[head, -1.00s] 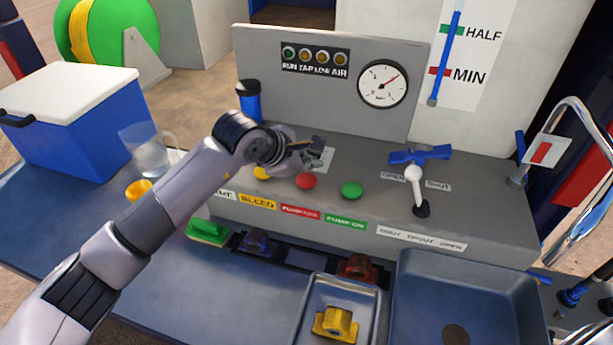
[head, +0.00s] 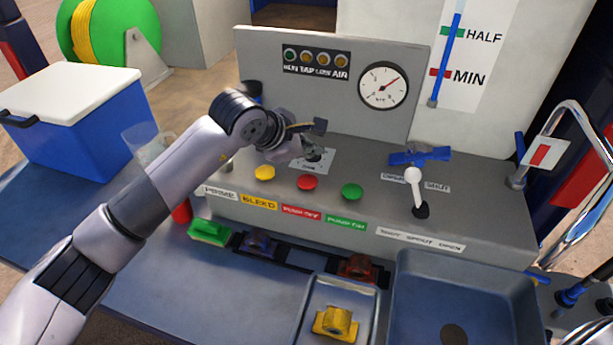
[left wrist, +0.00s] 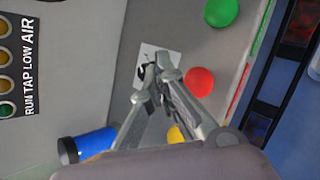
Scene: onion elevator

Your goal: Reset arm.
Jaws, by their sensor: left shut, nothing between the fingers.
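My left gripper (head: 316,141) is shut and empty. It hangs above the grey control panel (head: 480,215), behind the yellow button (head: 264,173) and the red button (head: 307,182). In the left wrist view its fingers (left wrist: 152,82) come together at the tips in front of a white label, with the red button (left wrist: 199,82) beside them and the yellow button (left wrist: 175,135) partly hidden. The left arm reaches in from the lower left across the blue table. I do not see the right gripper clearly.
A green button (head: 352,191) and a blue-handled white lever (head: 415,180) stand on the panel. A gauge (head: 383,85) is behind. In front are a tray (head: 305,322) with a yellow part and a sink (head: 480,285). A blue cooler (head: 85,140) stands left.

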